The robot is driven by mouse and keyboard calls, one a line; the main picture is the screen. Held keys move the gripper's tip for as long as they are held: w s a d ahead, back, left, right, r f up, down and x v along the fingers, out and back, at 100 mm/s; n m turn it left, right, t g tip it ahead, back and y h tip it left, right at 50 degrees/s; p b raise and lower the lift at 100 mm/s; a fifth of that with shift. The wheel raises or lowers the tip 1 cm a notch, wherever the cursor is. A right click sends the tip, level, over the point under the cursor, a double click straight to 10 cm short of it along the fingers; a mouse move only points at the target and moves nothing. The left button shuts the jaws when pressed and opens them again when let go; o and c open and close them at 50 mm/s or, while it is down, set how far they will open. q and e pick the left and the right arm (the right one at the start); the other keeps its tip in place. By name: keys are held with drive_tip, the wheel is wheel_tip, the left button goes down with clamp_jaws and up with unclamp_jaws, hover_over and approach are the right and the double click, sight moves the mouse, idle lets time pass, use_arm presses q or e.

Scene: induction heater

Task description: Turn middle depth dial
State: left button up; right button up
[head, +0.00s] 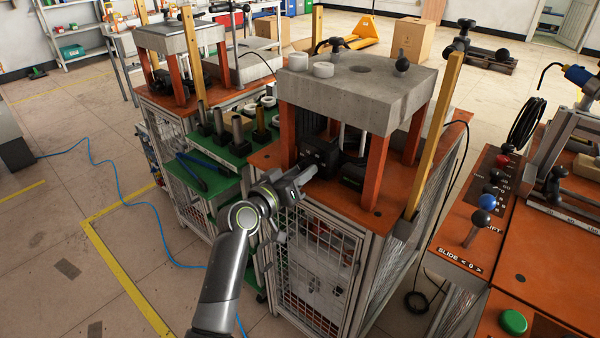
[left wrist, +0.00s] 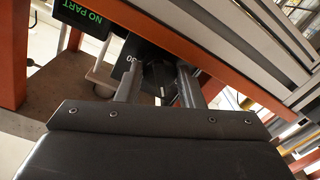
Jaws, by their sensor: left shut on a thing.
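The induction heater (head: 350,92) has a grey block top on orange legs, with a dark control box (head: 320,152) beneath it. My left gripper (head: 311,173) reaches this box from the front left. In the left wrist view, the two fingers of my left gripper (left wrist: 160,88) stand on either side of a dark dial (left wrist: 159,74) and are shut on it. The plate around the dial bears a partly visible number. Most of the dial is hidden between the fingers, and I cannot tell its setting. My right gripper is not in view.
A display (left wrist: 83,17) reading NO PART sits beside the dial. A yellow post (head: 436,135) stands at the heater's right. An orange console (head: 465,225) with ball-topped levers is further right. A green parts bench (head: 215,150) stands at the left.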

use_arm(q)
drive_tip(key=o, duration=1)
drive_tip(key=v, duration=1.7)
drive_tip(key=shift+s, duration=0.2)
drive_tip(key=shift+a, duration=0.1)
